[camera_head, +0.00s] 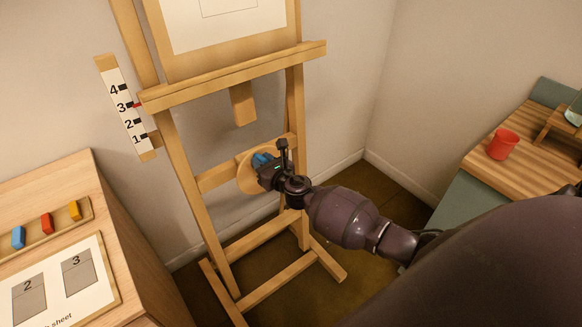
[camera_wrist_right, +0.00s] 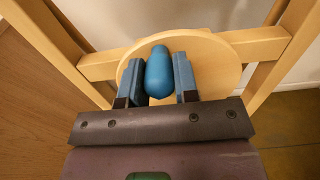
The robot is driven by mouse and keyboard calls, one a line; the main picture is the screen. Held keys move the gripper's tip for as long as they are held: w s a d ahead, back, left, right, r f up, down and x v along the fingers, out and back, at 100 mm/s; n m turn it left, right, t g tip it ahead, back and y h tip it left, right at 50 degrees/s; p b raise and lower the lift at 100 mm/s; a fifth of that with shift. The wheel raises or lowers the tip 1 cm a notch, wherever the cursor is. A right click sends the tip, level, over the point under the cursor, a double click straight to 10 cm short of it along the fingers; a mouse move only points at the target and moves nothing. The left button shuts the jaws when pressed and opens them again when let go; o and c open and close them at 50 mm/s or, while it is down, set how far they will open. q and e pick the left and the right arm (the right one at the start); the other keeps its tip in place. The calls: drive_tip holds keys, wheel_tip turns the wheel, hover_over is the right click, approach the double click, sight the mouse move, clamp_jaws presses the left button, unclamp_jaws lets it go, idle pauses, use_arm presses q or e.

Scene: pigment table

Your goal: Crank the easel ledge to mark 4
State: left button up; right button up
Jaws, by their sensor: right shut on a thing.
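The wooden easel's ledge (camera_head: 235,76) runs across the upper middle of the head view. My right gripper (camera_head: 266,165) is at the disc. In the right wrist view its two blue fingers stand on either side of the blue crank knob (camera_wrist_right: 159,74), shut on it. My left gripper is out of view.
A wooden desk at the left holds a tray with blue, red and yellow blocks (camera_head: 47,223) and a numbered sheet (camera_head: 60,283). A red cup (camera_head: 503,144) stands on a slatted table (camera_head: 480,158) at the right. Bare floor lies around the easel's feet.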

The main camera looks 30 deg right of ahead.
sight(244, 175)
drive_tip(key=shift+s+d+f, duration=0.1)
drive_tip(key=shift+d+f, duration=0.05)
drive_tip(key=shift+f, duration=0.05)
drive_tip(key=shift+s+a+f+b, duration=0.1)
drive_tip(key=shift+a+f, duration=0.15)
drive_tip(key=shift+a, duration=0.25)
drive_tip(key=shift+a+f+b, duration=0.15)
drive_tip(key=shift+a+f, duration=0.1)
drive_tip(key=shift+a, duration=0.3)
drive_tip(key=shift+s+a+f+b, duration=0.1)
drive_tip(key=shift+a+f, duration=0.15)
drive_tip(key=shift+a, duration=0.25)
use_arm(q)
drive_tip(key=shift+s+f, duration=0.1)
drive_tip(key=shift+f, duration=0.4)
use_arm(e)
drive_tip(key=shift+d+r, duration=0.1)
